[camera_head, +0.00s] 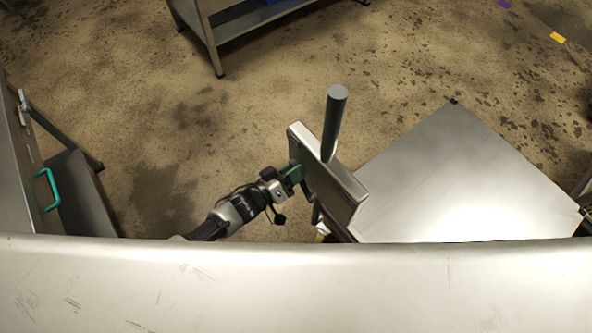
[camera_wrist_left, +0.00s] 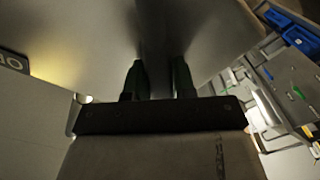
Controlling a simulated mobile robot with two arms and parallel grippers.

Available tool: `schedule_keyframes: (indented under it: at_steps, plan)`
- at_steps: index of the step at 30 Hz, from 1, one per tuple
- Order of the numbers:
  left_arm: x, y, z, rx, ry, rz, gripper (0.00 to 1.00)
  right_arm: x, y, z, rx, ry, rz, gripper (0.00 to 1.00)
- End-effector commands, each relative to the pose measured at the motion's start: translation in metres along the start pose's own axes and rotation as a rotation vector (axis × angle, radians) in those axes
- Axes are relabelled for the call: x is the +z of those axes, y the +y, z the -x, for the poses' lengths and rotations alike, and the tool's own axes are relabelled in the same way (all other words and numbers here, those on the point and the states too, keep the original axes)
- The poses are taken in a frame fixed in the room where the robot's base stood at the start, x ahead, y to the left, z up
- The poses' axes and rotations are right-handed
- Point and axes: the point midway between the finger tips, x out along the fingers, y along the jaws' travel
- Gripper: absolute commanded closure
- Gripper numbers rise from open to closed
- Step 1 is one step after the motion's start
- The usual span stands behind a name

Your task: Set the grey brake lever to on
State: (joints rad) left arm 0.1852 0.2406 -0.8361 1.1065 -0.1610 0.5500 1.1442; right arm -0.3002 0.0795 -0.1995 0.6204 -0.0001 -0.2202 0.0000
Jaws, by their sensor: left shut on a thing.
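A steel box (camera_head: 345,195) stands to the right of my left gripper (camera_head: 297,172) in the head view. The gripper's green fingers reach the box's left face, and their tips are hidden there. In the left wrist view my two dark fingers (camera_wrist_left: 158,83) are shut on a dark grey bar, the grey brake lever (camera_wrist_left: 158,40), which runs upward between them. A dark label (camera_wrist_left: 12,62) with partly cut-off letters, seemingly "OF", lies at the left edge. A thick grey cylinder (camera_head: 335,115) rises by the box; I cannot tell whether it belongs to the lever. My right gripper is out of view.
A flat steel surface (camera_head: 455,180) lies to the right of the box. A steel front edge (camera_head: 300,285) crosses the bottom of the head view. A cabinet with a green handle (camera_head: 47,190) stands at left, and a steel table (camera_head: 215,45) at the back. The stained floor between is clear.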

Motion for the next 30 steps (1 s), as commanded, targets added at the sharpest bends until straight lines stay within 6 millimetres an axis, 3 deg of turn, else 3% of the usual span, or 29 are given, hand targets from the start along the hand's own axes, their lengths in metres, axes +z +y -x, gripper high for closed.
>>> schedule_keyframes:
  at_steps: [8,9,14,23,30]
  plan:
    - [0.001,-0.001,0.001,-0.005,0.000,0.014,1.00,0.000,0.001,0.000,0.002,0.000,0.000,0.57]
    - [0.001,-0.001,0.001,-0.005,0.000,0.014,0.72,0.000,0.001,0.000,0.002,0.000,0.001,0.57]
    - [0.001,-0.001,0.001,-0.004,0.000,0.011,0.49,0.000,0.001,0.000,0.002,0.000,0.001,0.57]
    - [0.001,-0.001,0.003,-0.003,-0.001,0.007,0.49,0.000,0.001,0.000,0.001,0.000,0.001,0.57]
    - [0.001,-0.002,0.038,-0.005,-0.002,0.008,0.49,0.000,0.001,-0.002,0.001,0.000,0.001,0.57]
